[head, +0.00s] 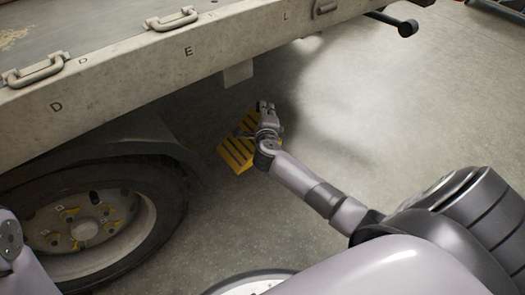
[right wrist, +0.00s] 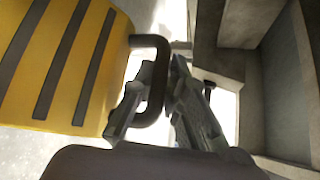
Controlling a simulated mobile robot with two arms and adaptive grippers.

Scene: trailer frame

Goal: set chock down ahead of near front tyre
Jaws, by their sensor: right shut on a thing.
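The chock (head: 236,154) is a yellow wedge with black stripes. It is to the right of the near front tyre (head: 170,225), with a gap of floor between them. My right gripper (head: 266,110) is at the chock's upper right side. In the right wrist view the chock (right wrist: 70,70) fills the left, and my right gripper (right wrist: 160,92) is shut on its black handle (right wrist: 153,45). Whether the chock touches the floor cannot be told. My left gripper is out of view; only part of my left arm shows at the left edge.
The trailer bed (head: 140,70) with metal handles overhangs the tyre and comes close above the chock. A small plate (head: 238,73) hangs from its edge. The concrete floor (head: 400,110) to the right is clear. A dark bar end (head: 406,27) sticks out at the top right.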

